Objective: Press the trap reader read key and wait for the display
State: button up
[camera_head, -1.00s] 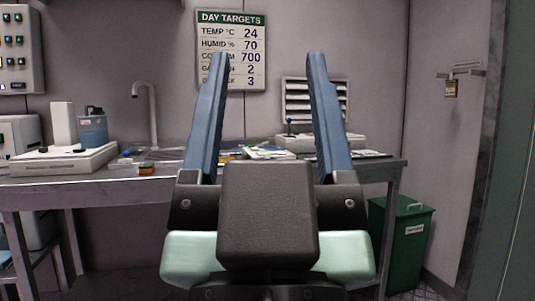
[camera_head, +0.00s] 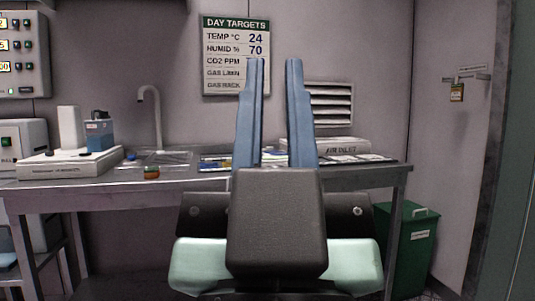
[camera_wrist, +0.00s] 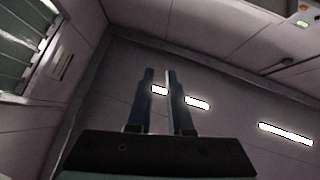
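My gripper (camera_head: 275,62) points up in front of the bench, its two blue fingers apart with a narrow empty gap. The wrist view also shows the fingers (camera_wrist: 159,75) apart with nothing between them. I cannot tell for sure which thing is the trap reader. A low white device (camera_head: 68,165) stands on the bench at the left, with a white block (camera_head: 70,127) and a blue bottle (camera_head: 99,134) on or behind it. No read key or lit display can be made out on it. My gripper is to its right and touches nothing.
The grey bench (camera_head: 190,181) spans the view. A targets sign (camera_head: 222,77) hangs behind my fingers. A green bin (camera_head: 409,250) stands right; switch panels (camera_head: 20,55) are at left.

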grip_shut()
dwell(1.3)
notch_tip(320, 180, up, 49)
jog(key=p, duration=4.9)
